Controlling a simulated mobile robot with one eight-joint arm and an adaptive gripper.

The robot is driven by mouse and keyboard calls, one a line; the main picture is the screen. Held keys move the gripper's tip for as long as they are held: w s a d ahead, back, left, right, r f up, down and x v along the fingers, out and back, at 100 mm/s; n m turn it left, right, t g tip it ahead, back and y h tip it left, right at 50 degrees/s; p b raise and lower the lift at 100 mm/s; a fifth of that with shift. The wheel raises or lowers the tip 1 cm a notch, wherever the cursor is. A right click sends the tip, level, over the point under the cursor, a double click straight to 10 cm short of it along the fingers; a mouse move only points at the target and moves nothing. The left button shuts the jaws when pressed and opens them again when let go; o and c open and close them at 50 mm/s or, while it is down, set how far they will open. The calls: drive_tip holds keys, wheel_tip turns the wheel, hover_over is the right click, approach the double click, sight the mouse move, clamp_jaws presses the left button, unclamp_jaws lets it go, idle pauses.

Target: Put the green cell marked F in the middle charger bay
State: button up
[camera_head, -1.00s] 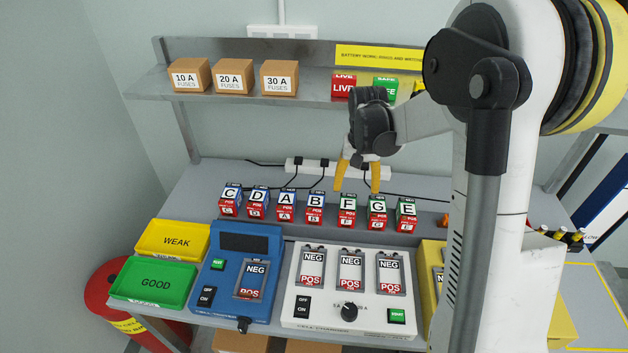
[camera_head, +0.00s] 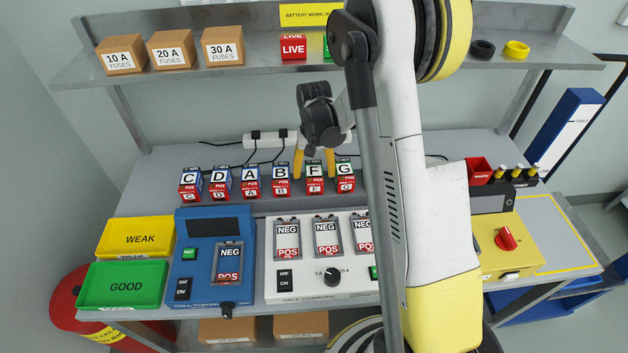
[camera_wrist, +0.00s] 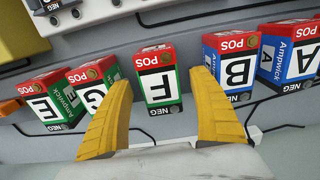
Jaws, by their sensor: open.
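The green and red cell marked F (camera_head: 314,183) stands upright in the row on the bench, between cells B and G. My gripper (camera_head: 313,168) is open just behind and above it. In the wrist view, cell F (camera_wrist: 160,84) shows between the two yellow fingers of my gripper (camera_wrist: 160,80), with a gap on each side. The white charger (camera_head: 300,291) stands in front of the row. Its middle bay (camera_head: 327,238) is empty, with NEG at the top and POS at the bottom. My arm covers part of the charger's right side.
Cell B (camera_wrist: 233,70) and cell G (camera_wrist: 92,84) stand close on either side of F. A blue cell tester (camera_head: 205,265) and the yellow WEAK (camera_head: 136,238) and green GOOD (camera_head: 123,286) trays are left of the charger. A shelf (camera_head: 250,72) hangs above.

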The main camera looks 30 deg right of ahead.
drive_tip(key=shift+f, duration=0.5)
drive_tip(key=c, duration=1.5)
drive_tip(key=shift+r, duration=0.1)
